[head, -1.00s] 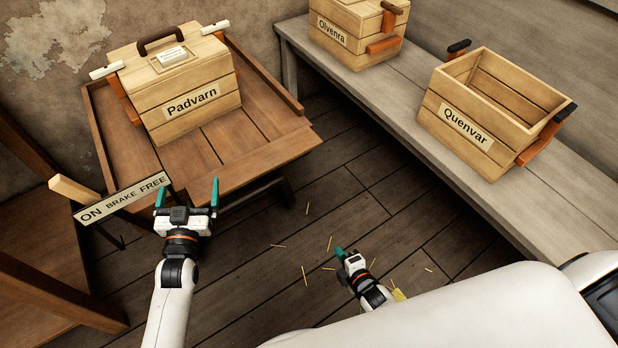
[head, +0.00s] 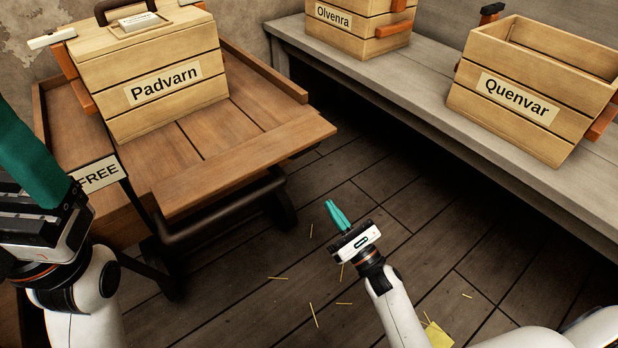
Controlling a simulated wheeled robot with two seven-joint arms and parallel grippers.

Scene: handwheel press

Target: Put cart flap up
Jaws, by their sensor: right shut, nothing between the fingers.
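The wooden cart (head: 55,150) stands at the left with the Padvarn crate (head: 165,90) on its deck. Its flap (head: 245,168), a broad plank at the near end, lies folded out about level with the deck. My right gripper (head: 336,212) is shut and empty, over the floor to the right of the flap and nearer to me, apart from it. My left gripper (head: 32,160) is large at the left edge, close to the camera. Only one teal finger shows clearly, so its opening is unclear. It hides most of the brake sign (head: 100,174), leaving "FREE" readable.
A dark bar (head: 225,212) and a wheel (head: 283,208) show below the flap. A grey bench (head: 430,115) along the right holds the Olvenra crate (head: 365,35) and the open Quenvar crate (head: 530,95).

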